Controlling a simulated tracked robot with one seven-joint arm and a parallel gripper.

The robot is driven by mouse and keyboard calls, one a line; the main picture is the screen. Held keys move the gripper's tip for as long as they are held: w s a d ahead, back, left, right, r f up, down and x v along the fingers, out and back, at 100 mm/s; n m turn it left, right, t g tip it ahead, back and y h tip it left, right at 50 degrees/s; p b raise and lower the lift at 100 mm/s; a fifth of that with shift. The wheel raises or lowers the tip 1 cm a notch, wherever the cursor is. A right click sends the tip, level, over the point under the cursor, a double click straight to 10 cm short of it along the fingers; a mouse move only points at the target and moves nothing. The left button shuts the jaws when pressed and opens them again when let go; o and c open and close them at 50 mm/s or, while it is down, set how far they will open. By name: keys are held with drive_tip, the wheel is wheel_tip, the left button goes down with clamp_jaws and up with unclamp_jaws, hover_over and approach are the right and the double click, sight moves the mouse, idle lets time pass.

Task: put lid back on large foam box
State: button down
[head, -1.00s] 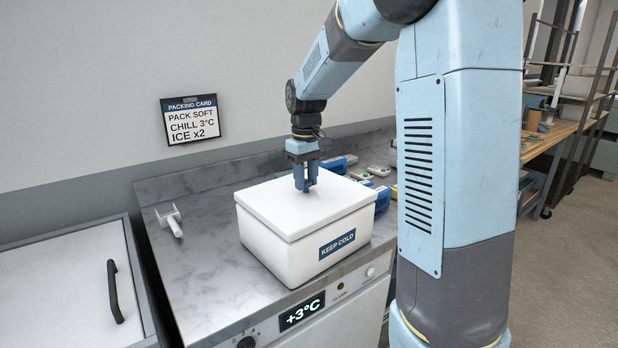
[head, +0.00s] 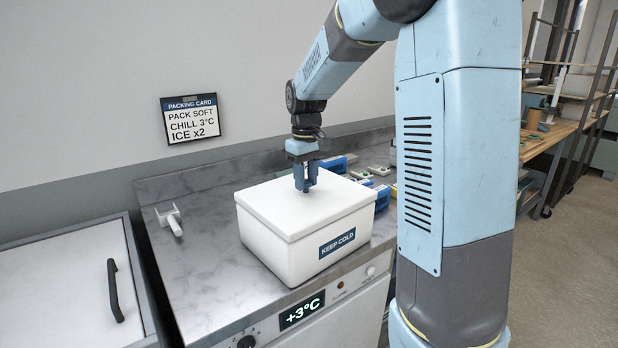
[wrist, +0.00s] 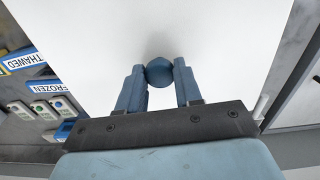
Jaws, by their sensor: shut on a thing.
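The large white foam box (head: 298,258) stands on the marble counter with a "KEEP COLD" label on its front. Its white lid (head: 270,210) lies on top, and its edge looks level with the box rim all along the visible front and side. My gripper (head: 305,187) points straight down at the middle of the lid. In the wrist view my gripper (wrist: 160,75) is shut on the round blue knob (wrist: 159,71) of the lid, with one finger on each side. In the head view the fingers hide the knob.
Blue packs (head: 381,197) and small labelled items lie right of and behind the box. A white handled tool (head: 171,220) lies on the counter at left. A packing card (head: 191,118) hangs on the wall. The counter left of the box is mostly clear.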

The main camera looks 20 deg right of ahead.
idle(0.4)
drive_tip(key=c, duration=0.7)
unclamp_jaws()
drive_tip(key=o, duration=0.5)
drive_tip(key=shift+s, duration=0.1)
drive_tip(key=shift+r, duration=0.1)
drive_tip(key=shift+r, duration=3.4)
drive_tip(key=shift+c, duration=0.2)
clamp_jaws()
